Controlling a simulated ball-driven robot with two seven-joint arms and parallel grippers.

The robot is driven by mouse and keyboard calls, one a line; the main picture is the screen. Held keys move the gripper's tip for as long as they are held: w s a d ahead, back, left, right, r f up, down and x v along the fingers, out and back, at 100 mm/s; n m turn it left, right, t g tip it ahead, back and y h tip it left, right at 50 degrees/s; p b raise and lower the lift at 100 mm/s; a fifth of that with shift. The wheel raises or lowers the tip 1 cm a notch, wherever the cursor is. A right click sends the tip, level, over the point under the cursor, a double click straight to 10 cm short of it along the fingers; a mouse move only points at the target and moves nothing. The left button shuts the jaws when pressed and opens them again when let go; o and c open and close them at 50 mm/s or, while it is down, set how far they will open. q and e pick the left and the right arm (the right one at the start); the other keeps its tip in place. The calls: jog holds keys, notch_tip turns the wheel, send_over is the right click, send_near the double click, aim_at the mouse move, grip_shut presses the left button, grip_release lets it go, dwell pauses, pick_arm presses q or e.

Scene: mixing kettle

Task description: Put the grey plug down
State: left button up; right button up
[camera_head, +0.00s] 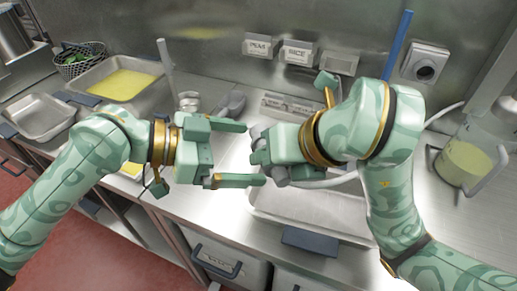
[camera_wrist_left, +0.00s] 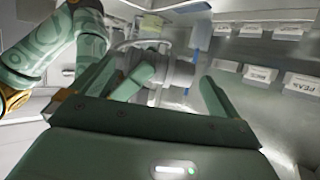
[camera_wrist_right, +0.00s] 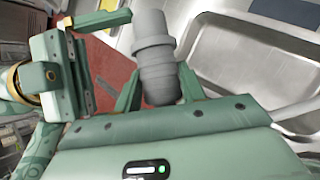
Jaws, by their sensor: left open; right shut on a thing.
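The grey plug (camera_wrist_right: 155,55) is a ribbed cylinder. In the right wrist view it sits between the fingers of my right gripper (camera_wrist_right: 160,88), which is shut on it. In the head view my right gripper (camera_head: 262,152) is in the middle above the counter, and the plug (camera_head: 276,176) is mostly hidden there. My left gripper (camera_head: 253,154) is open, with its two fingers pointing right towards the right gripper. Nothing is clearly held between them. In the left wrist view its fingers (camera_wrist_left: 176,85) are spread apart.
A metal tray (camera_head: 278,212) lies below the right gripper. A wall socket (camera_head: 426,64) is at the back right, near a blue rod (camera_head: 398,46). A clear jug (camera_head: 464,162) stands at the right. Labelled bins (camera_head: 299,52) line the wall. Pans (camera_head: 36,117) sit at the left.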

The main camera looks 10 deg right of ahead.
pick_arm(q)
jog(key=x, duration=0.4)
jog(key=c, duration=0.7)
pick_arm(e)
jog(key=o, duration=1.1)
